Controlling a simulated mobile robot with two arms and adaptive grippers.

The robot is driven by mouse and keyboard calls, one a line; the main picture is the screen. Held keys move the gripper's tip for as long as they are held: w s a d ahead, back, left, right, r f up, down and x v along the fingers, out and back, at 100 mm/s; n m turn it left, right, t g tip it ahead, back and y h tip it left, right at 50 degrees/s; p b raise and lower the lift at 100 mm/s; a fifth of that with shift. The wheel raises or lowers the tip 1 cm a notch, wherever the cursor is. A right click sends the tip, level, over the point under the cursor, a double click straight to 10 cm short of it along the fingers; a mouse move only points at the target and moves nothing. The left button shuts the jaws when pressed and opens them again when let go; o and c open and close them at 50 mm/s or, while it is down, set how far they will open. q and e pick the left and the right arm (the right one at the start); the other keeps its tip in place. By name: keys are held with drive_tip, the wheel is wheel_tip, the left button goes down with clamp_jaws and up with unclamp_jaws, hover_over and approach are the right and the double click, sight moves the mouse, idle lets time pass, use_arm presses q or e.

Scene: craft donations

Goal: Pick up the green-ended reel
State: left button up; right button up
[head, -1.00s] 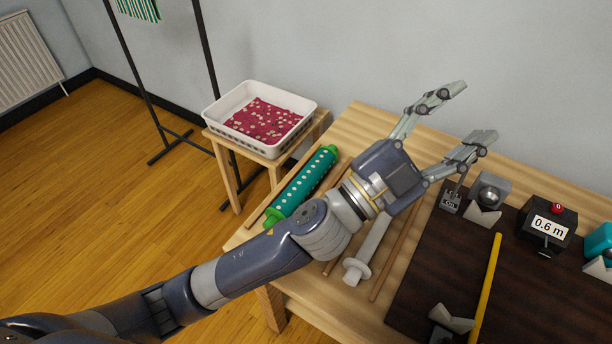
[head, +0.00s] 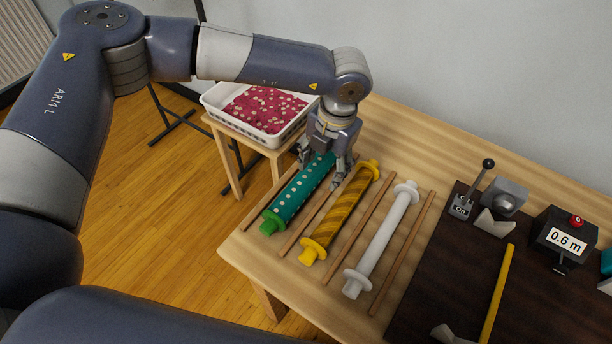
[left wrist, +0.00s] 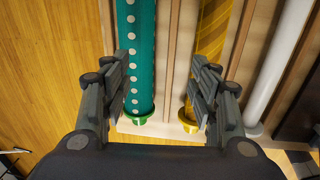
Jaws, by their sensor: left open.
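The green-ended reel (head: 295,200) lies on the table at the left of the row, wrapped in teal cloth with pale dots. Its near green end shows in the head view; its far end is hidden by my left gripper (head: 326,172). That gripper is open and empty, pointing down over the far part of the reel. In the left wrist view the reel (left wrist: 140,60) runs between the fingers, close to the left finger. The right finger is over the yellow-ended reel (left wrist: 212,35). I cannot tell whether a finger touches either reel. My right gripper is not in view.
The yellow-ended reel (head: 342,210) lies close to the right, then a bare white reel (head: 382,243); wooden strips separate them. A white basket (head: 213,105) with red dotted cloth stands on a stool behind left. A dark board (head: 430,300) with a lever and a 0.6 m display is at right.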

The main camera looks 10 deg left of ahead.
sight(306, 179)
use_arm(q)
drive_tip(key=shift+w+a+y, duration=0.2)
drive_tip(key=shift+w+a, duration=0.15)
drive_tip(key=shift+a, duration=0.25)
drive_tip(key=shift+w+a+y, duration=0.2)
drive_tip(key=shift+w+a, duration=0.15)
drive_tip(key=shift+a, duration=0.25)
drive_tip(key=f, duration=0.2)
drive_tip(key=f+p, duration=0.1)
drive_tip(key=shift+w+a+f, duration=0.1)
drive_tip(key=shift+a+f, duration=0.2)
drive_tip(key=shift+f, duration=0.4)
drive_tip(key=f+p, duration=0.1)
drive_tip(key=f, duration=0.1)
drive_tip(key=a+f+p, duration=0.1)
drive_tip(key=f, duration=0.1)
drive_tip(key=shift+w+a, duration=0.1)
drive_tip(key=shift+w+a+f, duration=0.1)
drive_tip(key=shift+f, duration=0.5)
drive_tip(key=c, duration=1)
